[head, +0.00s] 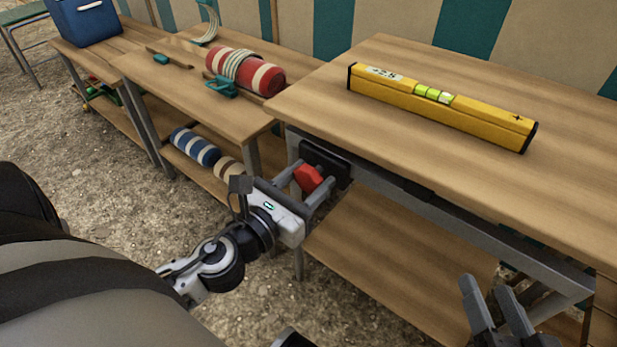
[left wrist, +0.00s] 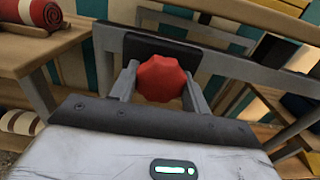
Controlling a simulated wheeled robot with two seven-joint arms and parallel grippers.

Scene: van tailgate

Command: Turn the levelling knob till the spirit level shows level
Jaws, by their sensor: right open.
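The red levelling knob (head: 308,178) sits in front of a dark plate under the near edge of the right table. It also shows in the left wrist view (left wrist: 162,78). My left gripper (head: 312,174) has one finger on each side of the knob and appears shut on it. The yellow spirit level (head: 478,118) lies on the right tabletop (head: 420,165). Its green vial (head: 434,94) faces up, but the bubble's place is too small to read. My right gripper (head: 487,285) is open and empty at the lower right, below the table edge.
A lower table (head: 190,108) to the left holds a red striped roll (head: 262,80) with cord. A blue striped roll (head: 195,146) lies on its shelf. A blue box (head: 85,20) stands farther left. The right table's grey frame (head: 440,222) runs beside my grippers.

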